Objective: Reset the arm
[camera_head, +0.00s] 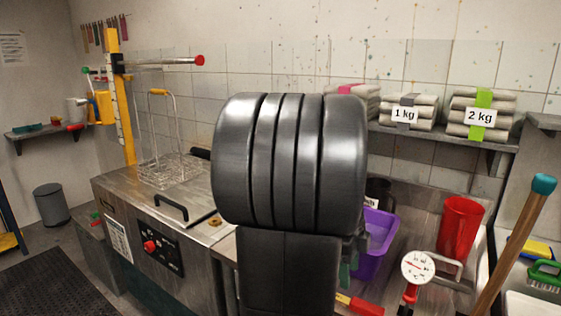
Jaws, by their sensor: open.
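A large dark grey, ribbed part of my own arm (290,160) fills the middle of the head view, standing on a dark upright link. It hides much of the counter and wall behind it. My gripper cannot be made out in this view. No held object shows.
Left stands a steel tank unit (150,215) with a wire basket (170,168) and a yellow post (122,100). Right are a purple bucket (372,255), a red jug (458,228), a dial gauge (417,267) and a wooden handle (515,240). A shelf (440,137) holds labelled packs (408,110).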

